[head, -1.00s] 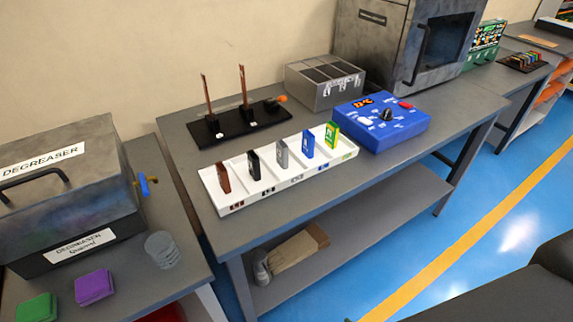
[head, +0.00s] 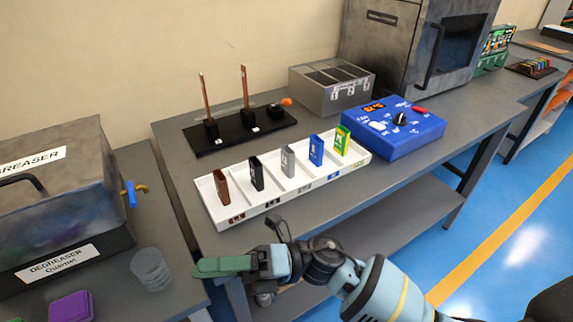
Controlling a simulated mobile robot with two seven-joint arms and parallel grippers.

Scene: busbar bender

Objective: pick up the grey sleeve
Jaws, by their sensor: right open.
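The grey sleeve (head: 288,160) stands upright in the middle compartment of the white tray (head: 262,206) on the grey bench. A brown sleeve (head: 221,187) and a black sleeve (head: 256,173) stand to its left. A blue sleeve (head: 316,150) and a green-and-yellow sleeve (head: 342,140) stand to its right. My right gripper (head: 222,267) is open and empty, its green fingers pointing left. It shows below the tray, in front of the bench edge, apart from the sleeves. My left gripper is out of view.
Behind the tray is a black stand (head: 240,132) with two upright copper bars. A blue control box (head: 388,127) is to the right and a grey slotted box (head: 332,88) behind. The degreaser tank (head: 66,195) and a clear cup (head: 151,268) are on the left bench.

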